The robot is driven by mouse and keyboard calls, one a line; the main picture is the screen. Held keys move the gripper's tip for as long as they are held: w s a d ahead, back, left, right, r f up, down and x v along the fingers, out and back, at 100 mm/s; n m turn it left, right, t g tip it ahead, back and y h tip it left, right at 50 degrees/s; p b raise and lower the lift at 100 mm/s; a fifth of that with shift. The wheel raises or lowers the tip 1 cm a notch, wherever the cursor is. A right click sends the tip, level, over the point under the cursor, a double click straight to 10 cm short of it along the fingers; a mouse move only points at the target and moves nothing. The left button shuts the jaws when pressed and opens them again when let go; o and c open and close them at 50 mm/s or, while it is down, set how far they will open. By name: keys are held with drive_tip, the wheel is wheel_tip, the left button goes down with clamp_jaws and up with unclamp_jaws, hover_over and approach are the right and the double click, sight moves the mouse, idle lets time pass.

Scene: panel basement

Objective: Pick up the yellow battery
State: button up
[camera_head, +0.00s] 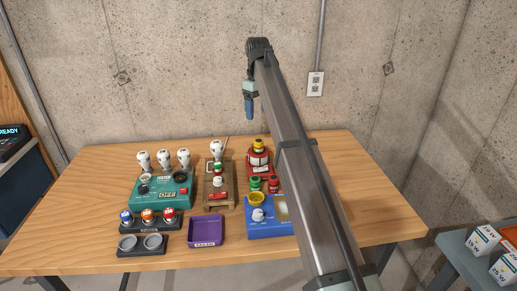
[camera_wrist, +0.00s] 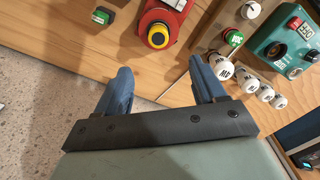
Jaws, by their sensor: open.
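The likely yellow battery, a short yellow cylinder (camera_head: 258,143), stands on a red device (camera_head: 259,163) at the back of the wooden table. In the wrist view its round yellow end with a dark centre (camera_wrist: 158,36) shows on the red device (camera_wrist: 169,14). My gripper (camera_head: 249,112) hangs in the air near the wall, above and slightly left of the battery in the head view. In the wrist view its two blue fingers (camera_wrist: 160,66) are spread, with nothing between them. The battery appears beyond the fingertips, between their directions. Its lower part is hidden in the device.
A teal box (camera_head: 160,190) with white bulbs behind it stands left. A brown stand (camera_head: 219,185) is left of the red device. The table's right end (camera_head: 372,222) is bare.

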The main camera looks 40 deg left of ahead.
sight(258, 140)
wheel_tip(258, 140, down, 8)
drive_tip(key=shift+w+f, duration=0.15)
drive_tip(key=shift+f, duration=2.7)
drive_tip(key=shift+c, duration=0.5)
drive_tip(key=c, duration=1.1)
drive_tip(key=shift+r, duration=0.1)
